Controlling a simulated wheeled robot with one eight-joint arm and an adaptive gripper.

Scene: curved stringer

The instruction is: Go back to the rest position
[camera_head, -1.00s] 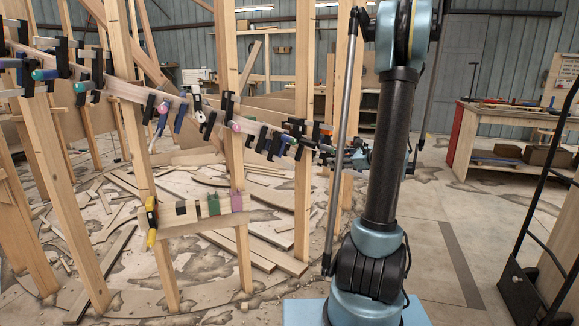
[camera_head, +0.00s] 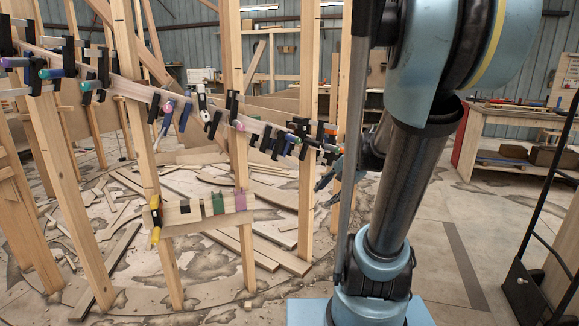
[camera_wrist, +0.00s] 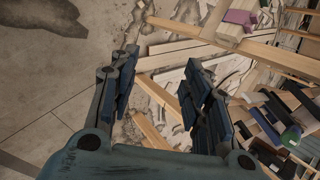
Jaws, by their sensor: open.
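My gripper (camera_wrist: 155,95) shows in the wrist view with its two dark fingers spread apart and nothing between them. In the head view my gripper (camera_head: 325,178) is partly visible at the left of my arm, just right of a wooden post and below the right end of the curved stringer (camera_head: 130,88). Most of it is hidden behind my arm. The stringer slopes down to the right across the posts, with several clamps along it. In the wrist view clamps (camera_wrist: 275,120) lie right of my right finger, apart from it as far as I can tell.
A short crossboard (camera_head: 240,202) with a yellow clamp (camera_head: 155,212) and coloured blocks spans two posts. Loose planks (camera_head: 270,245) litter the floor. A workbench (camera_head: 500,135) stands at the back right, and a black cart frame (camera_head: 530,270) at the right edge. Floor between is clear.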

